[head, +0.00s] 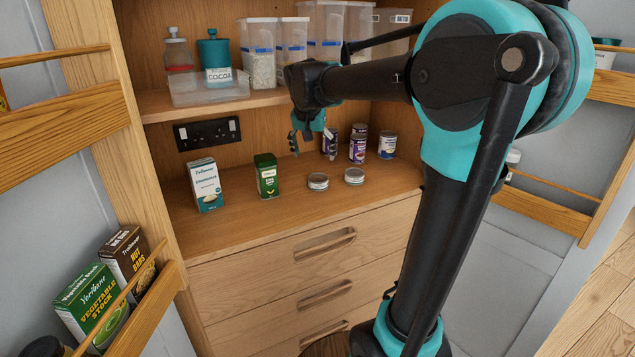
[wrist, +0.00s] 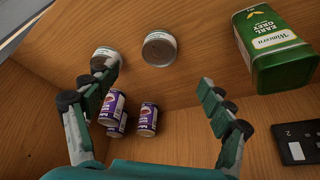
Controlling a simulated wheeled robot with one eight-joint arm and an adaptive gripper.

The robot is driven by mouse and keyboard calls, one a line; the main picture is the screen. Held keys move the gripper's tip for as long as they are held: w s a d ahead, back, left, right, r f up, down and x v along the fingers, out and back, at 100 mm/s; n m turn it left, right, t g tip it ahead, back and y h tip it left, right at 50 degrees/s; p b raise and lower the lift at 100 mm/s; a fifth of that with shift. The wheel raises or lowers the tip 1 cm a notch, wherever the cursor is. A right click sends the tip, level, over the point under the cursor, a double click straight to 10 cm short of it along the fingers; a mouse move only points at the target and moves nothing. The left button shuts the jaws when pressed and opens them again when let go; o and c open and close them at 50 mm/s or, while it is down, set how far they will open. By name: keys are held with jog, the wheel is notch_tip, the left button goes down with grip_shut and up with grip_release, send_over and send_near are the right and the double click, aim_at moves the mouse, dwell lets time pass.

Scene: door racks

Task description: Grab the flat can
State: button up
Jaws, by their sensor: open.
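Two flat cans with silvery lids stand on the wooden counter. The left flat can (head: 318,181) shows in the wrist view (wrist: 160,50), between and beyond my fingertips. The right flat can (head: 354,176) also shows in the wrist view (wrist: 106,52), partly hidden by one finger. My gripper (head: 312,143) is open and empty, in the air above the counter behind the flat cans. Its two fingers are spread wide in the wrist view (wrist: 155,80). I cannot tell which flat can the task names.
A green Earl Grey tin (head: 267,175) and a white-and-teal carton (head: 206,185) stand left. Purple cans (head: 358,145) and a pale-labelled can (head: 387,145) stand behind right. A shelf (head: 160,103) with containers hangs above. Open door racks (head: 60,120) flank the cupboard. The counter's front is clear.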

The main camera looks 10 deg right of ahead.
send_over(318, 178)
jog(key=s, duration=0.2)
jog(key=f, duration=0.4)
jog(key=a+f, duration=0.1)
jog(key=f, duration=0.1)
jog(key=shift+s+f, duration=0.2)
jog(key=shift+f, duration=0.05)
jog(key=shift+w+x, duration=0.15)
jog(key=shift+x, duration=1.15)
jog(key=shift+w+x, duration=0.15)
jog(key=shift+x, duration=1.1)
jog(key=shift+r, duration=0.1)
jog(key=shift+c, duration=0.6)
jog(key=c, duration=1.2)
